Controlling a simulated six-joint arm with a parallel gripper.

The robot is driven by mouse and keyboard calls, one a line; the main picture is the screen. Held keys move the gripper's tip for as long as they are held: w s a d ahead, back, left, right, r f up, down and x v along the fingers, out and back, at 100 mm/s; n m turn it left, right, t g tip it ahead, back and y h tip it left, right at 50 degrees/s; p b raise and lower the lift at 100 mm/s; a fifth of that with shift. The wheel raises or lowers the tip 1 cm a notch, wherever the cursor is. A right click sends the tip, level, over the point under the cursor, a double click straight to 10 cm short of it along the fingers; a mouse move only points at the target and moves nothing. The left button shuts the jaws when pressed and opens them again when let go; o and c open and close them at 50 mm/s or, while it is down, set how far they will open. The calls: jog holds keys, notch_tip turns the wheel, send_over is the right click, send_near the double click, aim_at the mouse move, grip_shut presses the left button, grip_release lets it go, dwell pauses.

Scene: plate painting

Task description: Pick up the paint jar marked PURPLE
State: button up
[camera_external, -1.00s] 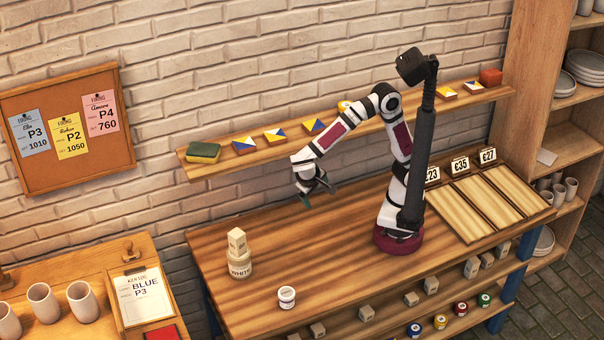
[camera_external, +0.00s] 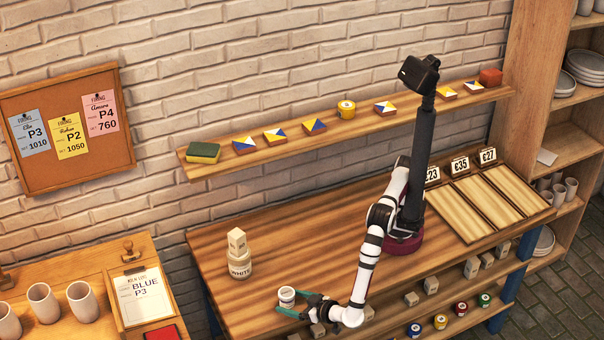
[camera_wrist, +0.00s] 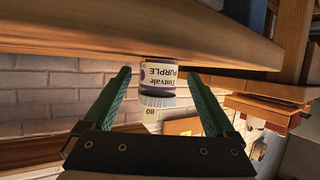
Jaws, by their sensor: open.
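The paint jar marked PURPLE (camera_wrist: 158,75) shows upside down in the wrist view, with its label readable, straight ahead between my fingers. In the external view the small white jar (camera_external: 287,296) stands upright near the front edge of the table (camera_external: 300,240). My gripper (camera_external: 298,305) is low at the front edge, its green fingers open and reaching toward the jar from the right. In the wrist view my open gripper (camera_wrist: 160,98) has one finger on each side of the jar's outline. Whether a finger touches the jar cannot be told.
A large WHITE jar (camera_external: 239,267) with a wooden block (camera_external: 237,242) on top stands behind and left of the small jar. A shelf below the tabletop holds blocks and small colored jars (camera_external: 440,321). The middle of the table is clear.

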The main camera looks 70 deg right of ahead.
aim_at(280, 295)
jog(key=w, duration=0.1)
jog(key=w+d, duration=0.1)
jog(key=w, duration=0.2)
jog(key=shift+w+d+f, duration=0.3)
jog(key=shift+w+d, duration=0.05)
grip_shut()
